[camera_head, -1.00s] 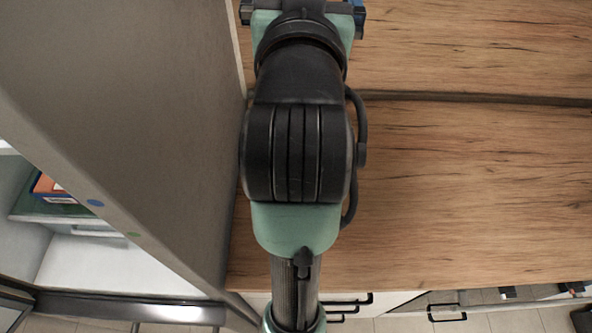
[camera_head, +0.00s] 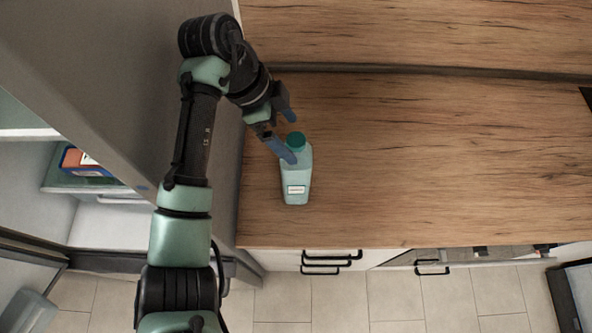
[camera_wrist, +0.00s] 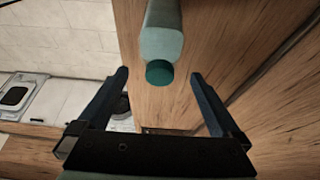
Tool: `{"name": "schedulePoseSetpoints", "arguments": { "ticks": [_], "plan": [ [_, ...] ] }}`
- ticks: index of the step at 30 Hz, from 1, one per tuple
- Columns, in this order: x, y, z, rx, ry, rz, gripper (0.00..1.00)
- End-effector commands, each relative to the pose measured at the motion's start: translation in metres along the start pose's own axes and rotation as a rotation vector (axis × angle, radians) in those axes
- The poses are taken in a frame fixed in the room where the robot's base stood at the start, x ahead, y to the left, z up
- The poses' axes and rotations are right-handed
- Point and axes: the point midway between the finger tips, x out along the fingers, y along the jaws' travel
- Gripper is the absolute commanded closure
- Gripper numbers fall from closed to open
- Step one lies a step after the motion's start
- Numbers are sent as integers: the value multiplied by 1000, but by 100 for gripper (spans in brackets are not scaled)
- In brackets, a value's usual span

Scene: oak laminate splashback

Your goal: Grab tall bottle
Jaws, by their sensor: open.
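A tall pale-teal bottle (camera_head: 297,178) with a darker green cap and a small white label stands on the wooden counter near its front left corner. My gripper (camera_head: 289,137) is open beside the bottle's cap, with one blue finger close to the bottle's upper left side and the other behind the cap. In the wrist view the bottle (camera_wrist: 163,38) lies just beyond the fingertips, its cap pointing toward my gripper (camera_wrist: 160,75) and lined up between the fingers. Nothing is between the fingers' pads; whether the near finger touches the bottle cannot be told.
The wooden counter (camera_head: 430,160) is clear to the right of the bottle. A tall grey cabinet side (camera_head: 130,90) stands close on the left, with an open shelved compartment holding a colored box (camera_head: 82,160). Drawers with black handles (camera_head: 330,262) are below the counter's front edge.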

Motion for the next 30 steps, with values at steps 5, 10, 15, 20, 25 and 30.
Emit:
{"name": "schedulePoseSetpoints", "arguments": {
  "ticks": [5, 10, 15, 20, 25, 30],
  "plan": [
    [19, 0, 0, -2, 1, -3, 0],
    [43, 1, 0, -2, 1, -4, 0],
    [64, 1, -2, -3, 0, -5, 0],
    [64, 1, -3, -3, 0, -5, 0],
    [64, 1, -3, -3, 0, -5, 14],
    [64, 1, -3, -3, 0, -5, 45]
  ]
}}
